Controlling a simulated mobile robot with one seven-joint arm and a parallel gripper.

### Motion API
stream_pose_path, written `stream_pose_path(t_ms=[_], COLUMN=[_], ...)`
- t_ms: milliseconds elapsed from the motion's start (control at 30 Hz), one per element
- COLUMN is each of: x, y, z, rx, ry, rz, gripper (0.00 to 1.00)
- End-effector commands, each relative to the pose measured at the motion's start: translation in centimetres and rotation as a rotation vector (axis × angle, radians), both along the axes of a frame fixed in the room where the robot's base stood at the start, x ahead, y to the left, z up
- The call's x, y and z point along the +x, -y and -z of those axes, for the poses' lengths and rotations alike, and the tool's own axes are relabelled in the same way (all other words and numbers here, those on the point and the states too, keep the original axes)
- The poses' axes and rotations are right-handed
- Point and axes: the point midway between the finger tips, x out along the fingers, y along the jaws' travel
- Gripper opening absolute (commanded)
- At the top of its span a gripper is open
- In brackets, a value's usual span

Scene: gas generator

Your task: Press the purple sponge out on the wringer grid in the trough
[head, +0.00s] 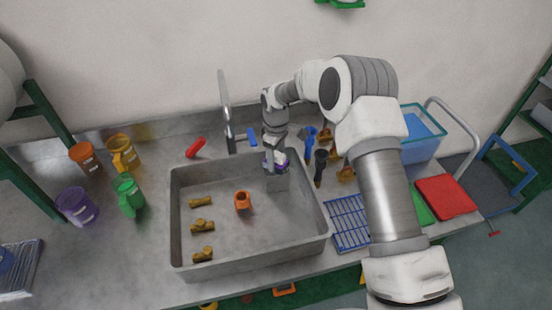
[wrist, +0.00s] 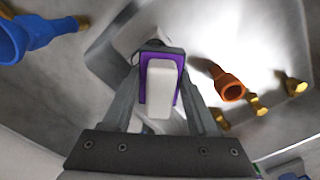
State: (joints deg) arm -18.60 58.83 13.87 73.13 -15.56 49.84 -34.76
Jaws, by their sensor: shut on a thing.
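My gripper (head: 275,163) points down over the back right part of the grey trough (head: 180,225). It is shut on the purple sponge (head: 283,162), of which only a small part shows beside the fingers. In the wrist view the sponge (wrist: 144,76) shows as a purple edge around a pale block between the two fingers. A small grey plate (head: 278,184) stands in the trough just below my gripper; I cannot tell whether it is the wringer grid or whether the sponge touches it.
In the trough lie an orange fitting (head: 242,200) and several brass fittings (head: 202,226). A tap (head: 227,115) stands behind it. A blue wire rack (head: 348,222) lies right of the trough. Purple (head: 77,205), green (head: 128,192) and orange mugs stand left. Blue and black fittings crowd the back right.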

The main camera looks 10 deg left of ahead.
Motion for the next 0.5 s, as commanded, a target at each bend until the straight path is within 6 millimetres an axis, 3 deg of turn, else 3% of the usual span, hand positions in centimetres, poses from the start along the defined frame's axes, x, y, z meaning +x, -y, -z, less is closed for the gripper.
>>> stream_pose_path(t_ms=[500], x=[0.00], y=[0.00], z=[0.53], rx=[0.000], ry=[0.000], rz=[0.000], gripper=[0.14])
